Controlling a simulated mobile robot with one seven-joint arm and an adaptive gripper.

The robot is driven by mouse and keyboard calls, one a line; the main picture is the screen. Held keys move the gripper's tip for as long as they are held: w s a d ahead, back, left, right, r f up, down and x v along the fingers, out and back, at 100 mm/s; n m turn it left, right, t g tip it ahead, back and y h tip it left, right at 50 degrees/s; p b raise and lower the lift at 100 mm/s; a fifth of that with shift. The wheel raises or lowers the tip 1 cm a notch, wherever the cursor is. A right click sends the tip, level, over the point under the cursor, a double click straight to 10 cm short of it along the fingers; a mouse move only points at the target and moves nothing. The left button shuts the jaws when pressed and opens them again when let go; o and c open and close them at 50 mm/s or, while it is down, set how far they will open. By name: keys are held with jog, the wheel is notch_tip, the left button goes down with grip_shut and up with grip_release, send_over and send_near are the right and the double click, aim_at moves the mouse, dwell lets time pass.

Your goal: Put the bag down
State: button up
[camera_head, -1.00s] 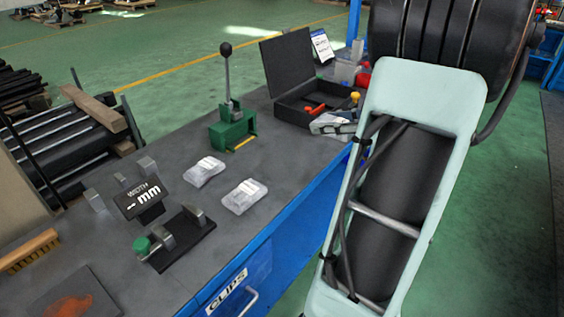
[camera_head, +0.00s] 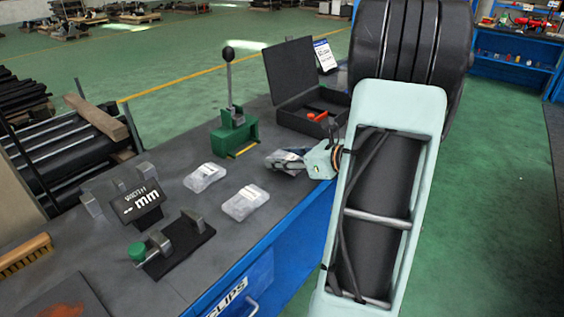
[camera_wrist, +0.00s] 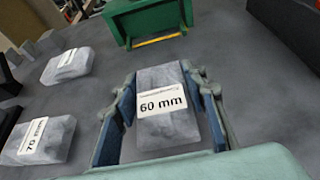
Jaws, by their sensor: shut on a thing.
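My gripper (camera_wrist: 160,76) is shut on a clear grey bag with a white "60 mm" label (camera_wrist: 165,120). The bag lies flat between the blue finger pads. In the head view, my gripper (camera_head: 286,159) is over the bench top (camera_head: 230,275), in front of the black case; the bag is hard to make out there. Whether the bag touches the bench, I cannot tell. Two similar bags lie on the bench to the left, the far one (camera_head: 204,177) and the near one (camera_head: 245,202). The wrist view shows the near one labelled "70 mm" (camera_wrist: 40,140).
A green lever press (camera_head: 233,133) stands just beyond my gripper. An open black case (camera_head: 287,72) is behind it. A gauge with a "WIDTH mm" display (camera_head: 137,203) and a green-knobbed clamp (camera_head: 172,246) stand at the left. Bare bench lies between the bags and press.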

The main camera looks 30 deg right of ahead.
jog(key=shift+f, duration=0.2)
jog(key=shift+f, duration=0.15)
jog(key=o, duration=1.3)
jog(key=shift+o, duration=0.2)
jog(key=shift+s+r, duration=0.1)
jog(key=shift+r, duration=0.2)
jog(key=p+v, duration=0.1)
jog(key=v, duration=1)
jog(key=shift+s+d, duration=0.15)
jog(key=shift+s, duration=0.25)
